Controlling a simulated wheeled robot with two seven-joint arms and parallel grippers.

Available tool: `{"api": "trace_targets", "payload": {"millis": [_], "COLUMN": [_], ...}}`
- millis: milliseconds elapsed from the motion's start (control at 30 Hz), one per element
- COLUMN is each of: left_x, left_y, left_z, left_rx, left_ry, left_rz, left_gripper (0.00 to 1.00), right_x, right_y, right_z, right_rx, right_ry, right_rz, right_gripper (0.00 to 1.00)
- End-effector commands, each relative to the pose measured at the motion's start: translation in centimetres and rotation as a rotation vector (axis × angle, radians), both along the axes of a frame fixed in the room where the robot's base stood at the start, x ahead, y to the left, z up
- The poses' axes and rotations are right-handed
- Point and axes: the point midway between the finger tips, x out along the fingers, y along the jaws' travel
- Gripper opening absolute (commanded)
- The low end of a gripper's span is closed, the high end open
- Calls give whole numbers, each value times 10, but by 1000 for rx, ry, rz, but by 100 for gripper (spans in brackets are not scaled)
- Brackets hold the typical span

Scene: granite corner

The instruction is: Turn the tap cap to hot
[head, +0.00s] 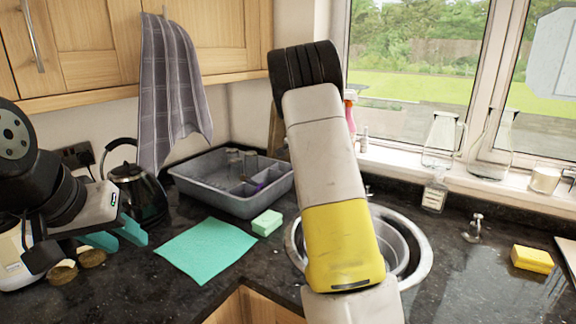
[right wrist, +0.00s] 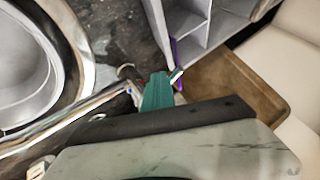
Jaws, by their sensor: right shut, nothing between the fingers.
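The chrome tap's spout (right wrist: 62,120) runs across the right wrist view beside the sink (right wrist: 28,62). Its far end, with small metal parts around it, lies by the teal fingertips of my right gripper (right wrist: 158,84). These fingers are shut with nothing between them; I cannot tell whether they touch the tap, and the cap is not clearly made out. In the head view my right arm covers the tap and part of the round sink (head: 427,262), and hides the right gripper. My left gripper (head: 122,236) is at the far left, empty, its teal fingers apart.
A grey dish rack (head: 215,200) stands behind a green cloth (head: 205,250) and green sponge (head: 267,222). A black kettle (head: 140,195) stands near my left gripper. A small metal fitting (head: 474,228) and yellow sponge (head: 532,260) are right of the sink. Glass bottles line the sill.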

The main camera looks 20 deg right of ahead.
Motion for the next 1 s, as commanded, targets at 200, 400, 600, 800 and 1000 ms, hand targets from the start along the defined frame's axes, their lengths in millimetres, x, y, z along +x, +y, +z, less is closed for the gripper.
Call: {"api": "trace_targets", "payload": {"millis": [200, 400, 600, 800, 1000], "left_x": [0, 0, 0, 0, 0], "left_y": [0, 0, 0, 0, 0], "left_z": [0, 0, 0, 0, 0], "left_rx": [0, 0, 0, 0, 0], "left_ry": [0, 0, 0, 0, 0], "left_rz": [0, 0, 0, 0, 0], "left_gripper": [36, 36, 36, 36, 36], "right_x": [8, 11, 13, 14, 13], "right_y": [3, 5, 5, 6, 5], "right_z": [-1, 0, 1, 2, 1], "right_rx": [1, 0, -1, -1, 1], "right_ry": [1, -2, -6, -8, -8], "right_rz": [2, 2, 3, 4, 5], "right_gripper": [0, 0, 0, 0, 0]}}
